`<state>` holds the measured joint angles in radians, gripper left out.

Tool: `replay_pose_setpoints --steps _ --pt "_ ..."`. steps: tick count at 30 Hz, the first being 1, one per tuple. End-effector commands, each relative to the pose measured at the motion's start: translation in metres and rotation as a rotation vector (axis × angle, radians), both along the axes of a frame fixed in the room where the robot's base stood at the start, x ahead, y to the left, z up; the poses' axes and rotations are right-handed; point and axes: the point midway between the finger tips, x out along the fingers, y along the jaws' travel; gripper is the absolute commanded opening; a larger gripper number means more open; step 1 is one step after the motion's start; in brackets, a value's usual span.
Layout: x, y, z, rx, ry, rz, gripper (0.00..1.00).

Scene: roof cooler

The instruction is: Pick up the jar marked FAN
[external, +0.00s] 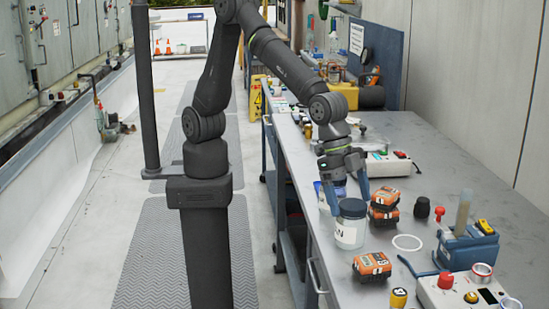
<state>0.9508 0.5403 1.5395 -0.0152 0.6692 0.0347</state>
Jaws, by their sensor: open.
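A clear jar (349,232) with a dark blue-grey lid stands upright near the left edge of the grey workbench (450,190). Its white label carries dark letters that are too small and turned to read surely. My gripper (348,197) is open, pointing down, just behind or over the jar's lid. Its two blue-grey fingers show to the left and right of the lid. I cannot tell from this view whether they touch the jar. Nothing shows held between them.
Orange-and-black battery packs (383,213) stand close right of the jar, and another pack (371,266) lies in front. A white ring (407,242), dark knob (422,208), blue tool holder (466,248) and control box (463,292) are further right. Bare bench lies at far right.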

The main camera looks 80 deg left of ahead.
Motion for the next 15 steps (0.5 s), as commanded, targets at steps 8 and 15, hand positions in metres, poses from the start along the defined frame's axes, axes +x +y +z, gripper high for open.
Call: replay_pose_setpoints --steps 8,15 --pt "0.011 -0.009 -0.036 0.001 0.002 0.001 0.90" --pt "0.012 -0.011 -0.041 -0.001 0.001 0.000 0.90"
